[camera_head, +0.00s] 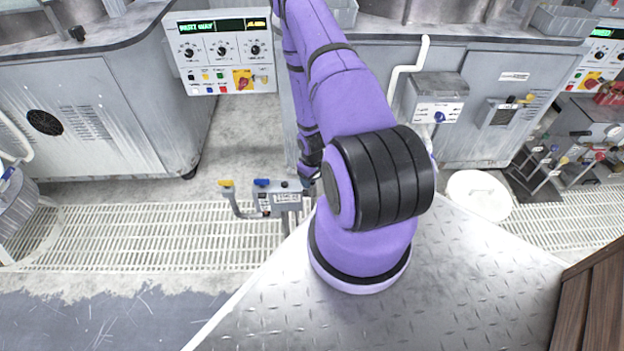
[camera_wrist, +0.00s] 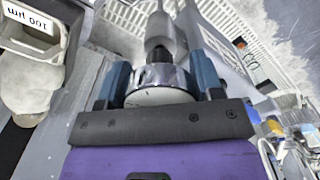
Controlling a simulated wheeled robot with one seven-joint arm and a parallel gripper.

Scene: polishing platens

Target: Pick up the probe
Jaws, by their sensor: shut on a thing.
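In the wrist view, my gripper (camera_wrist: 160,76) has its two blue fingers closed on either side of a round thing that appears to be the probe (camera_wrist: 158,73). It has a white face towards the camera, a shiny metal collar and a grey shaft running away from the camera. The far end of the shaft is not clear. In the head view, my purple arm hides much of the middle, and neither the probe nor the fingers can be made out clearly.
In the wrist view, a bin labelled "100 µm" (camera_wrist: 30,35) is at the left. In the head view, grey machine cabinets (camera_head: 85,115) line the back, with a control panel (camera_head: 222,55). A valve box (camera_head: 278,196) stands near a floor grating (camera_head: 140,235). A white lidded bucket (camera_head: 478,190) is at the right.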

